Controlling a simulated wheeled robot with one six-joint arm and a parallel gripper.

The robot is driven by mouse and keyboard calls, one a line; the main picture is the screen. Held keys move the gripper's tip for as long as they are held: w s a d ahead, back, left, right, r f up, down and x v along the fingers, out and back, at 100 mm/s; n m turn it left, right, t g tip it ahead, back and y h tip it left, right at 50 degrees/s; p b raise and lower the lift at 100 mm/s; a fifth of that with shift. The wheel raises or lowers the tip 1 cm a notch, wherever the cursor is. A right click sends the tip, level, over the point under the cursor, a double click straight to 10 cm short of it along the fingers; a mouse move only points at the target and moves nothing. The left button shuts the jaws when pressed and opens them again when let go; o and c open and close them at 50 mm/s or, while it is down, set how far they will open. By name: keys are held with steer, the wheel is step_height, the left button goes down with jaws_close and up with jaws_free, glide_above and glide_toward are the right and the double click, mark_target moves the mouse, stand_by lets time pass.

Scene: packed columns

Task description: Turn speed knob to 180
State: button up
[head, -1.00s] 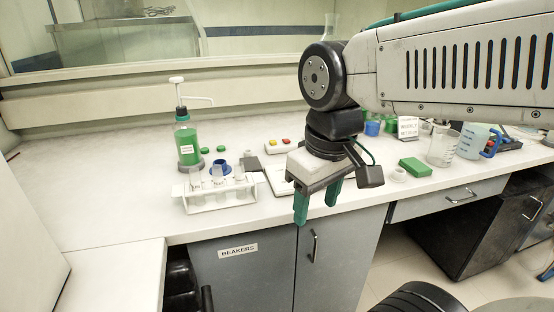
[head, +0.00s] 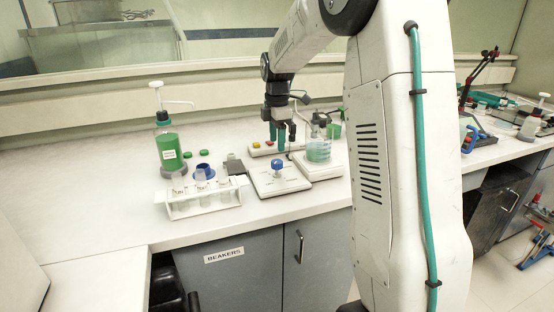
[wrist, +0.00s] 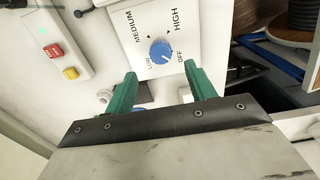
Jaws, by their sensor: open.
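A round blue knob (wrist: 160,53) sits on a white panel (wrist: 140,22) in the wrist view. The panel is printed LOW, MEDIUM, HIGH and OFF around it; I see no 180. A pale mark shows on the knob, but its exact setting is too small to read. In the head view a blue knob (head: 277,164) stands on a flat white device (head: 278,186). My gripper (head: 281,138) is above and behind that knob, fingers pointing down. In the wrist view my gripper (wrist: 158,80) is open, its green fingers apart and empty, with the knob beyond the tips.
A strip with red and yellow buttons (head: 265,149) lies behind the device. A beaker of bluish liquid (head: 318,150) stands on a white unit to its right. A tube rack (head: 205,200) and a green-liquid bottle (head: 167,146) stand left. The far-left bench is clear.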

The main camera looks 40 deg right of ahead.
mark_target(277, 161)
step_height(277, 161, down, 7)
steer(key=shift+f, duration=0.15)
steer(key=shift+c, duration=0.3)
steer(key=c, duration=0.9)
